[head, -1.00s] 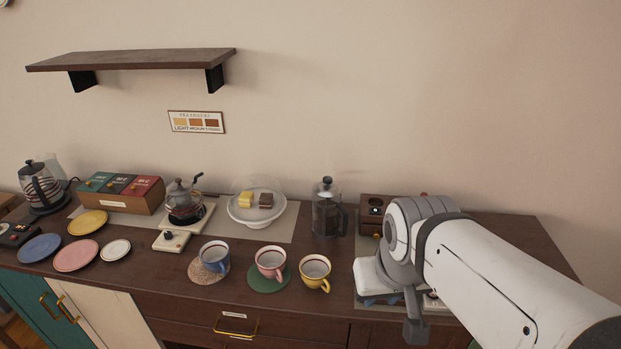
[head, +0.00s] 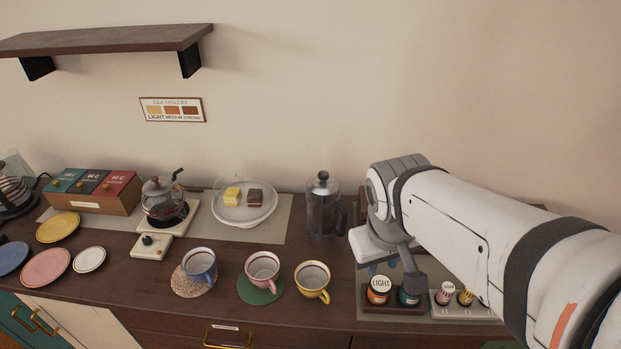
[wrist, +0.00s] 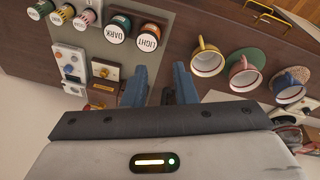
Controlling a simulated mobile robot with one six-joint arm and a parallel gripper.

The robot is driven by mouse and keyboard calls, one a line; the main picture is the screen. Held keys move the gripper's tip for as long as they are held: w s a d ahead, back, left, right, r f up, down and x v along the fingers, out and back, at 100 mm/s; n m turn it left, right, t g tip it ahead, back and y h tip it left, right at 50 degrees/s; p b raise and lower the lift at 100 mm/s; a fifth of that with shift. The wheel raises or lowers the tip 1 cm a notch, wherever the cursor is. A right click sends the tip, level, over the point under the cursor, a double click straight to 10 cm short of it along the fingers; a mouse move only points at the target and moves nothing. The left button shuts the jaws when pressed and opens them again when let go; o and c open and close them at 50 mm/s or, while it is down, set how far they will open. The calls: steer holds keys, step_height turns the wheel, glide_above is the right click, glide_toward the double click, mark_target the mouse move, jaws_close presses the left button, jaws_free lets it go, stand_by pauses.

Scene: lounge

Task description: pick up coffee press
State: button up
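The coffee press (head: 323,208) is a dark glass cylinder with a black handle on its right side and a knobbed lid. It stands upright at the back of the counter, left of my arm in the head view. I cannot make it out in the wrist view, where my gripper's body blocks the lower part. My gripper (wrist: 160,84) shows two blue fingers spread apart with nothing between them. It is above the counter, to the right of the press and apart from it. In the head view the fingers are mostly hidden behind my arm.
A yellow cup (head: 312,281), a pink cup (head: 263,270) and a blue cup (head: 200,263) stand in front of the press. A cake plate (head: 244,212) is to its left. Jars (head: 380,290) stand in a holder right of the yellow cup. A shelf (head: 110,40) hangs above left.

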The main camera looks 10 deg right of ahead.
steer(key=w+d+f+n+g+h+b, duration=0.1)
steer(key=w+d+f+n+g+h, duration=0.1)
steer(key=w+d+f+n+h, duration=0.4)
steer(key=n+t+h+b, duration=0.2)
steer(key=n+t, duration=0.7)
steer(key=n, duration=1)
glide_toward(341, 223)
steer(key=x, duration=0.4)
steer(key=p+x, duration=0.2)
steer(key=x, duration=0.5)
steer(key=shift+d, duration=0.1)
jaws_close()
